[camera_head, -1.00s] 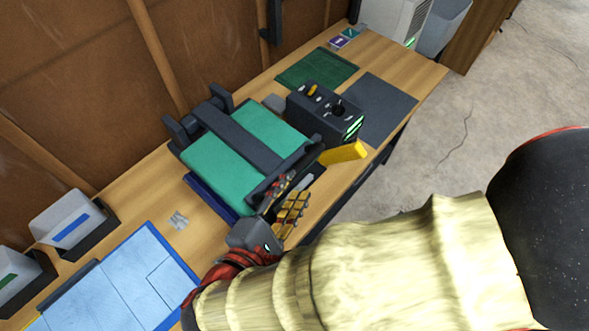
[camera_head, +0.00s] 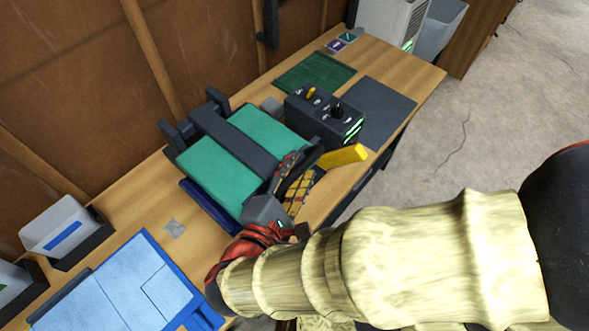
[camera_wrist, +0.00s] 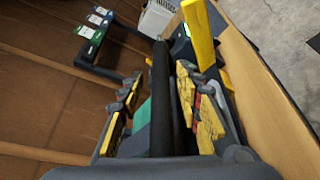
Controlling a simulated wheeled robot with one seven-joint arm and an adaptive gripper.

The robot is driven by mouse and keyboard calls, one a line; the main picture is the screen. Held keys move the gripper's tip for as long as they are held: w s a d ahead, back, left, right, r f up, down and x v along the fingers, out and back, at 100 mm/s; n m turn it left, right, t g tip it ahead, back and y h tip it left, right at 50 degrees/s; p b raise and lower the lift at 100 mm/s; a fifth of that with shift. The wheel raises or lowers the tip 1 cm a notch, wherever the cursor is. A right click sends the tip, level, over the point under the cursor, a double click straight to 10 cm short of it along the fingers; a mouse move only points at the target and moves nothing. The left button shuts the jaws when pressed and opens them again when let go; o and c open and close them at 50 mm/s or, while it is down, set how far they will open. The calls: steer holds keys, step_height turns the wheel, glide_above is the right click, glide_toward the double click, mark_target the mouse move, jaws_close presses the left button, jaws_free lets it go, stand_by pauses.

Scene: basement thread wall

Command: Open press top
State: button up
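The press top (camera_head: 218,172) is a green plate with a dark band across it and dark hinge blocks at the wall side. It lies low over a dark blue base (camera_head: 207,205); any gap between them is hard to judge. A dark handle bar (camera_wrist: 161,95) runs along its front edge. My gripper (camera_head: 291,183) is at that front edge. In the wrist view its two yellow-padded fingers (camera_wrist: 157,108) stand apart on either side of the bar. The right finger is close to the bar; contact cannot be told. The head view partly hides the bar behind my gripper.
A dark control box (camera_head: 322,117) with knobs and green lights stands right of the press. A yellow block (camera_head: 343,155) juts near the table's front edge, close to my gripper. A blue-edged board (camera_head: 130,285) and a bin (camera_head: 58,228) are at left. A dark mat (camera_head: 378,110) is bare.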

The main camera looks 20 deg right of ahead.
steer(key=shift+c, duration=0.8)
steer(key=c, duration=0.7)
steer(key=shift+w, duration=0.1)
jaws_close()
